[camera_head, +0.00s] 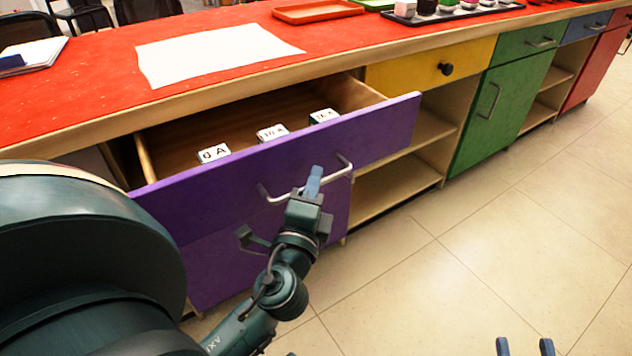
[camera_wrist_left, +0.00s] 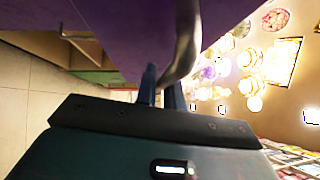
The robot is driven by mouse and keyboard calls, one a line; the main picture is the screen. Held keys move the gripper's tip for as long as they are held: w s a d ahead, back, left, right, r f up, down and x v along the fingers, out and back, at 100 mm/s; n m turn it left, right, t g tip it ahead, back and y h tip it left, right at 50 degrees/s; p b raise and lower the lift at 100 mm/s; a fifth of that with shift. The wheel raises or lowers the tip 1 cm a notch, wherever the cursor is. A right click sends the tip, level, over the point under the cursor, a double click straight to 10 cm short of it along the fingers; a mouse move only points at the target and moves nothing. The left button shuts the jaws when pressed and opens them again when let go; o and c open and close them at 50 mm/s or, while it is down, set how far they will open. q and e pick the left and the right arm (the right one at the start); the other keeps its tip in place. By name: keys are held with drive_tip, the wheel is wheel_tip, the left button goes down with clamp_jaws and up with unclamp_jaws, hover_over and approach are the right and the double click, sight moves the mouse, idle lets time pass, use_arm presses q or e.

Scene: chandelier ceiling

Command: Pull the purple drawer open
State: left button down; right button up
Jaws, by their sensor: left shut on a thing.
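The purple drawer (camera_head: 385,138) stands pulled out from under the red counter, and its inside shows. Its silver bar handle (camera_head: 342,172) runs along the purple front. My left gripper (camera_head: 313,184) is shut on the handle, with a blue fingertip showing over the bar. In the left wrist view the handle (camera_wrist_left: 188,40) runs down to the blue fingers (camera_wrist_left: 161,90), beside the purple front (camera_wrist_left: 130,25). The fingers hide part of the handle. My right gripper (camera_head: 525,347) shows only its two blue fingertips at the bottom right edge, spread apart and empty.
Several white lettered blocks (camera_head: 272,132) lie inside the drawer. A lower purple front (camera_head: 215,262) is beneath it. A yellow drawer (camera_head: 430,70), open shelves (camera_head: 395,182) and a green door (camera_head: 500,112) are to the right. The tiled floor (camera_head: 450,265) in front is clear.

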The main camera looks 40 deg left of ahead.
use_arm(q)
drive_tip(key=shift+s+d, duration=0.15)
drive_tip(key=shift+d, duration=0.2)
use_arm(e)
drive_tip(key=shift+d, duration=0.35)
drive_tip(key=shift+f, duration=0.1)
use_arm(q)
drive_tip(key=c, duration=1.5)
unclamp_jaws()
